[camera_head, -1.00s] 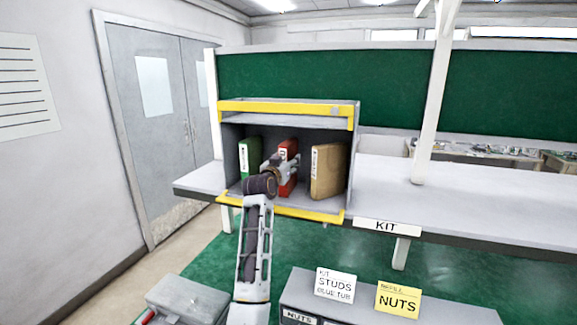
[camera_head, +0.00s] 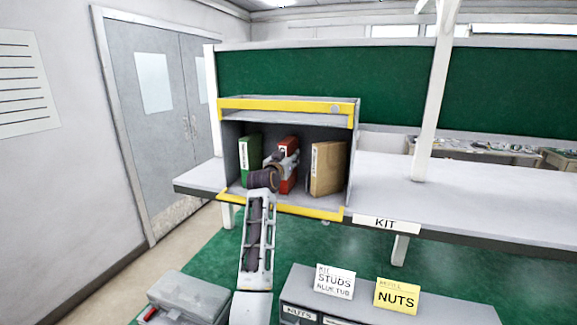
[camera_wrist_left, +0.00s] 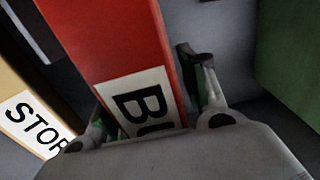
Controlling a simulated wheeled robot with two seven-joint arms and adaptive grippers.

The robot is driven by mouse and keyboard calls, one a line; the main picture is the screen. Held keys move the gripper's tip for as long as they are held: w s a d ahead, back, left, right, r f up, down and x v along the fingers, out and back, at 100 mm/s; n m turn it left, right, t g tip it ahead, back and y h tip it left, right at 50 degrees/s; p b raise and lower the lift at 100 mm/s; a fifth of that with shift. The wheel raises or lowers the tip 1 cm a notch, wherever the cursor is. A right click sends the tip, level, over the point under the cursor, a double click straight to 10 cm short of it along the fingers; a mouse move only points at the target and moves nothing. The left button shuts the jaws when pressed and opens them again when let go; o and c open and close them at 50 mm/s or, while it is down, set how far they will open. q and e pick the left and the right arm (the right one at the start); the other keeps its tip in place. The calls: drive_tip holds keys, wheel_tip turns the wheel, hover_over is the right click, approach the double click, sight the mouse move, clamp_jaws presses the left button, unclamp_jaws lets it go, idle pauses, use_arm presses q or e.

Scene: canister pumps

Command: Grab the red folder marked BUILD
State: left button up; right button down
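The red folder (camera_head: 289,182) stands upright in the middle of the yellow-edged open box. In the left wrist view the red folder (camera_wrist_left: 115,40) carries a white label starting "BU", the rest hidden by my gripper. My left gripper (camera_head: 288,160) is in the box at the folder. In the left wrist view its fingers (camera_wrist_left: 148,105) stand open on either side of the spine, with a narrow gap visible on the right side. My right gripper is not in view.
A green folder (camera_head: 249,160) stands left of the red one. A tan folder (camera_head: 329,168), its label reading "STOR" in the wrist view, stands to the right. The box's yellow lower lip (camera_head: 290,207) lies under my arm. The white bench (camera_head: 470,195) to the right is clear.

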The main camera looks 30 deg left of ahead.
use_arm(q)
drive_tip(key=c, duration=0.7)
drive_tip(key=shift+r, duration=0.2)
drive_tip(key=shift+c, duration=0.2)
drive_tip(key=shift+r+b, duration=0.7)
drive_tip(key=shift+r, duration=0.8)
drive_tip(key=b+v, duration=0.4)
drive_tip(key=v, duration=1.4)
drive_tip(key=shift+a, duration=0.1)
